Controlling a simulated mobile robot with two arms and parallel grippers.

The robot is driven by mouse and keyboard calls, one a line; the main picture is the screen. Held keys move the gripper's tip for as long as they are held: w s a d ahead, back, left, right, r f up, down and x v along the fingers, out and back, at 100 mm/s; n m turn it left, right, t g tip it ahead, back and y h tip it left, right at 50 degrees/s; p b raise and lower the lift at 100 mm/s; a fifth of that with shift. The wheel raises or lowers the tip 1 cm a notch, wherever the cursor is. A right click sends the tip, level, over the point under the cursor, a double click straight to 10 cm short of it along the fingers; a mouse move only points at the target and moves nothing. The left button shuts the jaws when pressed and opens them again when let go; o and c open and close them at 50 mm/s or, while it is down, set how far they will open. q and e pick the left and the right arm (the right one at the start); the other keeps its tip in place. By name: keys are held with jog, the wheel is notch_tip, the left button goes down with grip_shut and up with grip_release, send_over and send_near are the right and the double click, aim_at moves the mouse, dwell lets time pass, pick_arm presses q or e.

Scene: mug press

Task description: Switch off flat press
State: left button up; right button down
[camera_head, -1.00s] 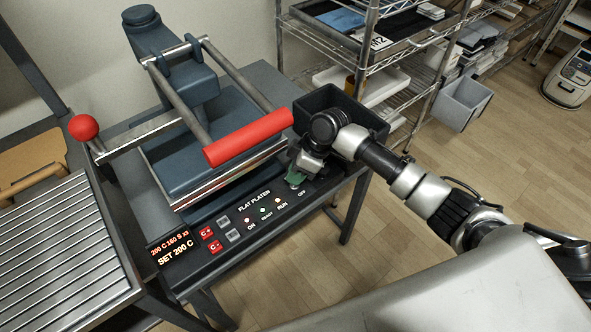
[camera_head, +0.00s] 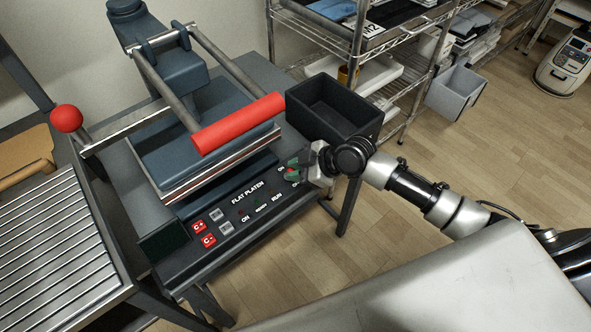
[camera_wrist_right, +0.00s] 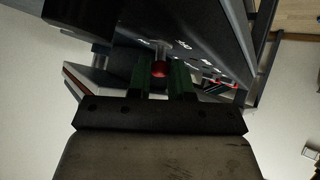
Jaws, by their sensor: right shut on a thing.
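The flat press (camera_head: 205,150) stands on a dark bench, its red-handled lever above the blue upper platen. Its front panel (camera_head: 222,236) reads FLAT PLATEN; the display (camera_head: 163,243) is dark, and the ON and RUN lamps look unlit. My right gripper (camera_head: 292,170), with green fingers, is at the panel's right end by the switch labels. In the right wrist view, the red-tipped switch (camera_wrist_right: 160,69) sits between the green fingers of this gripper (camera_wrist_right: 160,80), which is shut on it. The fingers partly hide the switch labels in the head view. My left gripper is out of view.
A black open bin (camera_head: 335,105) stands just behind my right gripper. A red ball knob (camera_head: 66,118) sticks out at left above a slatted metal table (camera_head: 55,240).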

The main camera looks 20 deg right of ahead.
dwell(0.4)
jog(key=c, duration=1)
grip_release()
jog(key=v, duration=1.1)
jog(key=shift+f, duration=0.1)
